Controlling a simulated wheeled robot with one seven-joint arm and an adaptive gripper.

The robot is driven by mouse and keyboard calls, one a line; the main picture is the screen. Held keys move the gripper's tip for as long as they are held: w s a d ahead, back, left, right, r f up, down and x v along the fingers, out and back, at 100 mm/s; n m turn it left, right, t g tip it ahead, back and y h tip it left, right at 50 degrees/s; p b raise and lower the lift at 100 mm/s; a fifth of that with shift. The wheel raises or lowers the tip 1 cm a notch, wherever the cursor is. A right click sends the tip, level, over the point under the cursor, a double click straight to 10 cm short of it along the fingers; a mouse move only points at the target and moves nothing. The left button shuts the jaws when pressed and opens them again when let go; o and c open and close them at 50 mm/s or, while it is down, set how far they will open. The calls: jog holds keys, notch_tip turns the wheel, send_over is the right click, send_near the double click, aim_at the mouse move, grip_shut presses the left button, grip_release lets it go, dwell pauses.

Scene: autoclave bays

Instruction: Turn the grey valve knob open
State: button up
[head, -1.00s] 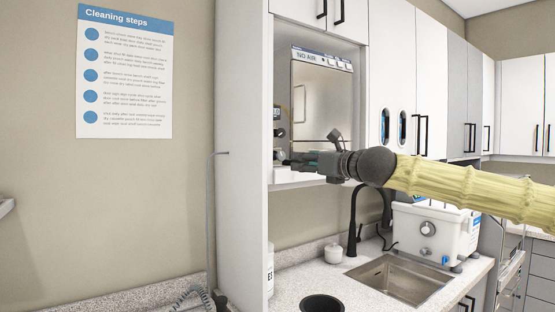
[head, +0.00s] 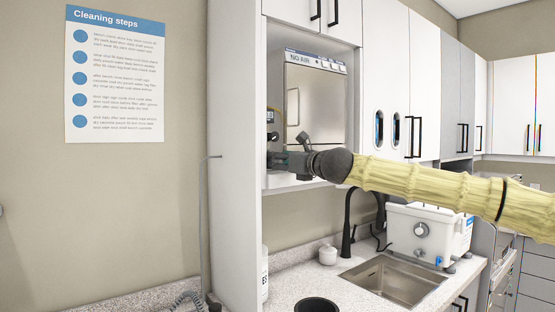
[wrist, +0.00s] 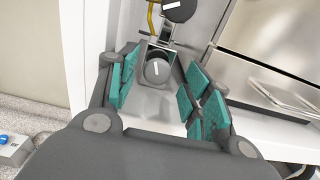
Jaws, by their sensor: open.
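The grey valve knob (wrist: 157,70) is round with a white line across its face. In the wrist view it sits on a small metal fitting, between my gripper's fingers. My gripper (wrist: 158,84) is open, with green pads on either side of the knob; I cannot tell whether any pad touches it. In the head view my gripper (head: 274,160) is at the left side of the autoclave bay, and the grey knob cannot be made out there.
A black knob (wrist: 180,9) with a white mark sits just beyond the grey one, near a yellow pipe. The steel autoclave (head: 314,100) stands close on the right. A white side panel (head: 235,150) bounds the bay's left. A sink (head: 395,280) lies below.

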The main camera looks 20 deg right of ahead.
jog(key=shift+a+r, duration=0.15)
jog(key=shift+r, duration=0.15)
jog(key=shift+w+a+f, duration=0.1)
jog(key=shift+w+a, duration=0.05)
jog(key=shift+w, duration=0.1)
jog(key=shift+w+a+f, duration=0.2)
jog(key=shift+w+f, duration=0.2)
jog(key=shift+w, duration=0.4)
jog(key=shift+s+d+r, duration=0.2)
jog(key=shift+s+r, duration=0.05)
jog(key=shift+s, duration=0.25)
jog(key=shift+c, duration=1.1)
jog(key=shift+w+a+f, duration=0.1)
jog(key=shift+w, duration=0.1)
jog(key=c, duration=0.8)
jog(key=shift+n, duration=2.3)
